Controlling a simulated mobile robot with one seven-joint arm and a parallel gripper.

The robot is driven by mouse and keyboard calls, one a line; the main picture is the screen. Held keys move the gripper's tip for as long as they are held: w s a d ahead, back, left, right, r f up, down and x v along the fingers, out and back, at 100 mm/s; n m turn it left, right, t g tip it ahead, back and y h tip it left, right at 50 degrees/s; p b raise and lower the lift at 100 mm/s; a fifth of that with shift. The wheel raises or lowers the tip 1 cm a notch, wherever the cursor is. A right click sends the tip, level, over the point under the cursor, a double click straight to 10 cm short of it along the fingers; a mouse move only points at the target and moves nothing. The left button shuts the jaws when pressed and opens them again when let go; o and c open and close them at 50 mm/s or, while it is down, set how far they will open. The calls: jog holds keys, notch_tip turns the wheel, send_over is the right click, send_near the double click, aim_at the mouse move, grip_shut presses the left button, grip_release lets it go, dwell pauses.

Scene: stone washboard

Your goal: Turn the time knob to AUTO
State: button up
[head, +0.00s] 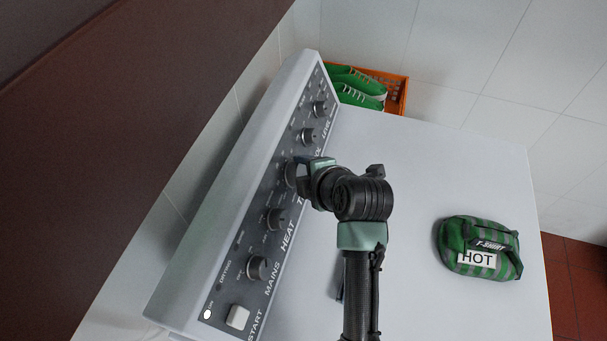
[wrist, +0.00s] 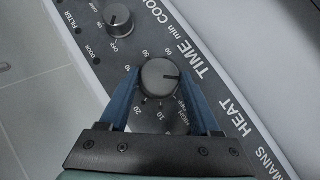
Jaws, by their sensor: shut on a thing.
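The time knob (wrist: 160,76) is a dark round knob on the grey panel (wrist: 100,62), beside the printed word TIME. In the wrist view its pale pointer line points to the picture's right. Numbers show around its left and lower sides; I cannot make out an AUTO mark. My gripper (wrist: 160,84) has its two blue fingers on either side of this knob and is shut on it. In the head view my gripper (head: 304,172) is at the panel's middle knob, largely hiding it.
Other knobs sit along the panel: heat (head: 275,218), mains (head: 257,268), and two beyond mine (head: 309,135). A white start button (head: 238,316) is at the near end. A green striped bag labelled HOT (head: 478,247) lies on the white top. An orange crate (head: 396,94) holds green shoes.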

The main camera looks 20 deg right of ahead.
jog(key=o, duration=1.4)
jog(key=b+v, duration=0.2)
jog(key=v, duration=1.1)
